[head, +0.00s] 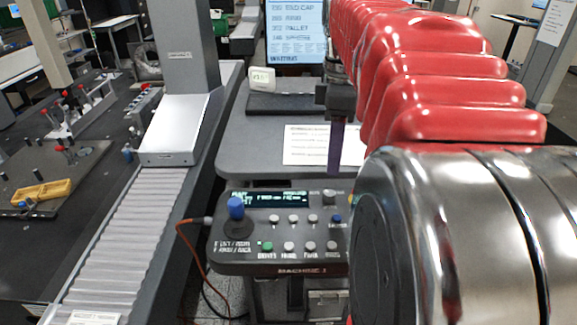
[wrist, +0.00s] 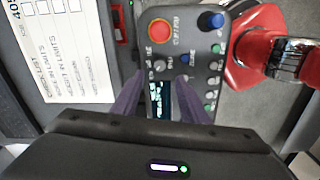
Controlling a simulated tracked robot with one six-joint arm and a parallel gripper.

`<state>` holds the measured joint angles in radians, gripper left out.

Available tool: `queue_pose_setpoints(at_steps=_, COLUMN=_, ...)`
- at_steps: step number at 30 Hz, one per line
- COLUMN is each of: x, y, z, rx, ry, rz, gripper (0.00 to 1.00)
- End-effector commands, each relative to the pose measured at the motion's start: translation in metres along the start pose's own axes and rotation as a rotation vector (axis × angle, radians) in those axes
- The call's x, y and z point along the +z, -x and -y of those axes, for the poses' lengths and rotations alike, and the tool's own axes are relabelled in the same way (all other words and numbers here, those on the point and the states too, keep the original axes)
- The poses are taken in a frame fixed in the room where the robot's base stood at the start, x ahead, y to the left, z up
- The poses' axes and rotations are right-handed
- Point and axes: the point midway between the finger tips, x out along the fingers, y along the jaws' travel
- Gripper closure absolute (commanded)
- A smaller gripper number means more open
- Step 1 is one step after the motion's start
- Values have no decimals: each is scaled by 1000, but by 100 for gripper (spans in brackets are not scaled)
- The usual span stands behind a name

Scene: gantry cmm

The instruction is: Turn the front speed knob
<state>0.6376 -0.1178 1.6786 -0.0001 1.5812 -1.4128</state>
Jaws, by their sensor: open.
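The control panel (head: 235,260), marked "MACHINE 1", carries a display, a blue-topped joystick (head: 236,208) and several small buttons. A small grey round knob (head: 329,196), which looks like the speed knob, sits right of the display; its label is too small to read. It also shows in the wrist view (wrist: 159,66). My gripper (head: 335,170) points down, its purple fingers just beyond the knob in the head view. In the wrist view my gripper (wrist: 157,95) is open and empty, fingers either side of the panel's display end. My arm hides the panel's right part in the head view.
A printed sheet (head: 305,145) lies on the grey desk behind the panel. A ribbed conveyor (head: 130,225) runs at left; an orange cable hangs beside the panel.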

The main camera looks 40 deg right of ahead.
Motion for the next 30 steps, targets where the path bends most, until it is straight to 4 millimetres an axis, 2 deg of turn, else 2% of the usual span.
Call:
queue_pose_setpoints(at_steps=16, x=-1, y=-82, z=1, rx=-2, ry=1, rz=0, gripper=60)
queue_pose_setpoints(at_steps=21, x=-1, y=-94, z=0, rx=0, ry=2, rz=0, gripper=60)
queue_pose_setpoints(at_steps=30, x=-1, y=-95, z=0, rx=1, ry=3, rz=0, gripper=60)
